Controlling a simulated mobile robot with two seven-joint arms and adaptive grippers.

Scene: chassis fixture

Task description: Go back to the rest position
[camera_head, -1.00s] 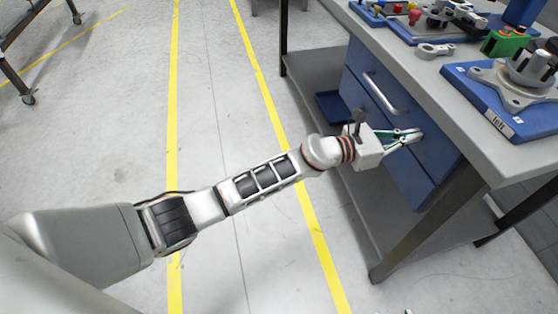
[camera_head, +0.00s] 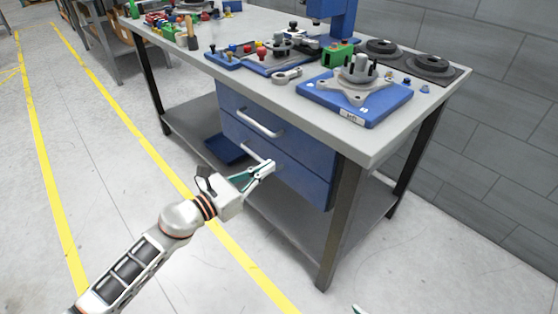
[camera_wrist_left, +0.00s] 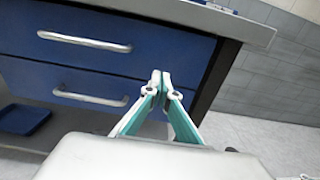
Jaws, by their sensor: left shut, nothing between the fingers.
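My left gripper (camera_head: 268,168) is shut and empty in front of the blue drawer unit under the workbench. In the left wrist view its fingertips (camera_wrist_left: 160,78) meet, with no object between them. The upper drawer (camera_wrist_left: 120,25) and lower drawer (camera_wrist_left: 60,80) look closed. The upper handle (camera_head: 260,122) and lower handle (camera_head: 257,153) are both in view. In the wrist view the fingers are to the right of both handles, with no visible contact. At the bottom edge of the head view, a small tip (camera_head: 357,309) seems to be my right gripper; the rest is out of frame.
The grey workbench (camera_head: 430,105) carries a blue plate (camera_head: 375,108) with a metal flanged part, a green block (camera_head: 337,55) and several small parts. A blue tray (camera_head: 226,148) lies on the lower shelf. The bench leg (camera_head: 340,225) stands right of the gripper. Floor at left is open.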

